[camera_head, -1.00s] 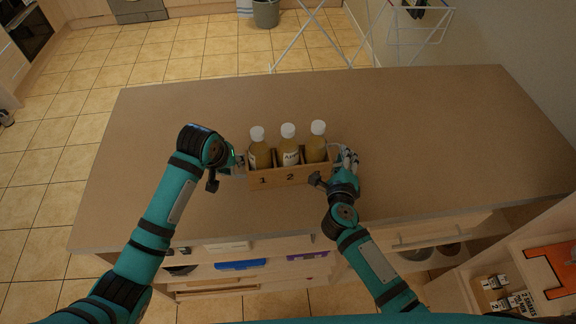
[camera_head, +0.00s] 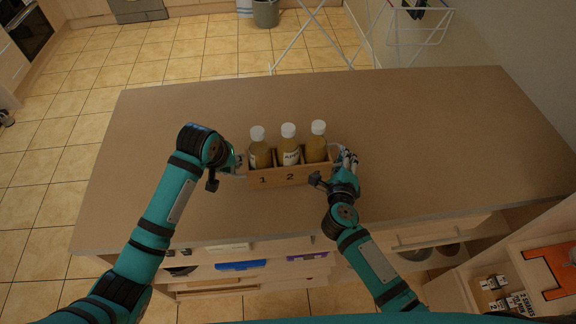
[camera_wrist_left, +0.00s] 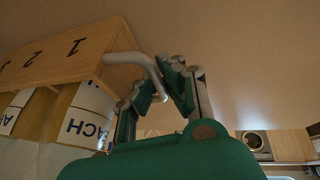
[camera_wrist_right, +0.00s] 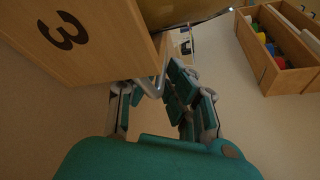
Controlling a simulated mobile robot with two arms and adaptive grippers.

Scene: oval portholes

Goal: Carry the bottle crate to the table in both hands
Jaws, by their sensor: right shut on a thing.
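The wooden bottle crate (camera_head: 312,174) is over the near middle of the table (camera_head: 430,125), roughly level; I cannot tell whether its base touches. It holds three upright bottles (camera_head: 289,152) with white caps and yellowish contents. Numbers mark its front. My left gripper (camera_head: 236,166) is at its left end; in the left wrist view the metal handle (camera_wrist_left: 149,68) runs between its parted fingers (camera_wrist_left: 160,95). My right gripper (camera_head: 342,170) is at the right end, shut on the other handle (camera_wrist_right: 152,87), seen in the right wrist view.
The tabletop is clear around the crate. Open drawers (camera_head: 245,265) lie below the near edge. A shelf unit with an orange item (camera_head: 556,268) stands at lower right. A white drying rack (camera_head: 345,35) and a grey bin (camera_head: 266,14) are beyond the table.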

